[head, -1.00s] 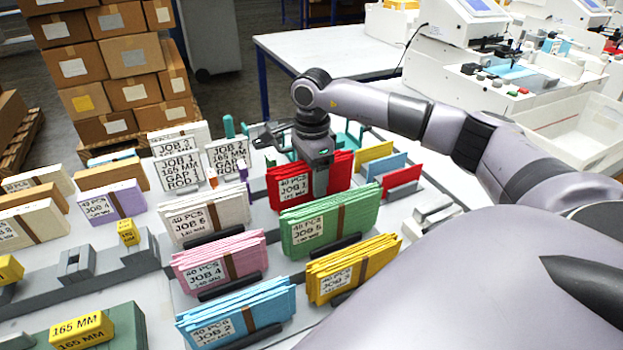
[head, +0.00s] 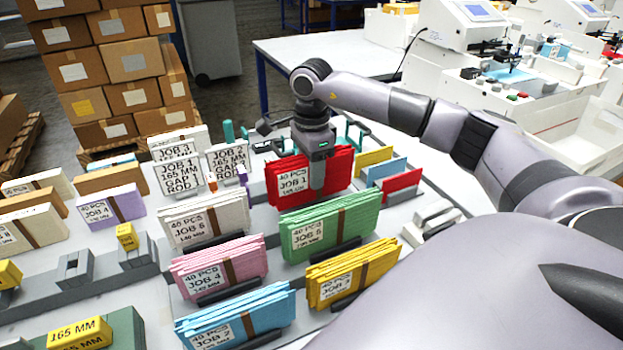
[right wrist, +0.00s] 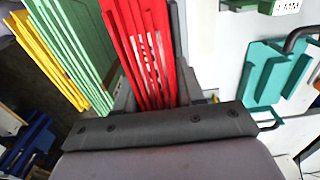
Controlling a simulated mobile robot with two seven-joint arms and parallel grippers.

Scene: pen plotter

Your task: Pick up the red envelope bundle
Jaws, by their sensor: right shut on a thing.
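The red envelope bundle (head: 340,168), labelled JOB 1, stands upright in the back row of bundles, behind the green bundle (head: 355,222). My right gripper (head: 317,180) comes down from above and is shut on the red bundle near its middle, one finger showing across its front face. In the right wrist view the red bundle (right wrist: 148,50) sits between the fingers, its envelope edges seen close up. Whether its lower edge touches its holder is hidden. My left gripper does not show in the head view.
White (head: 205,218), pink (head: 220,268), blue (head: 235,312) and yellow (head: 352,272) bundles stand close around. Small yellow, blue and red cards (head: 402,186) stand just to the right. Teal brackets (right wrist: 262,75) are behind the gripper. Job signs (head: 178,165) stand at left.

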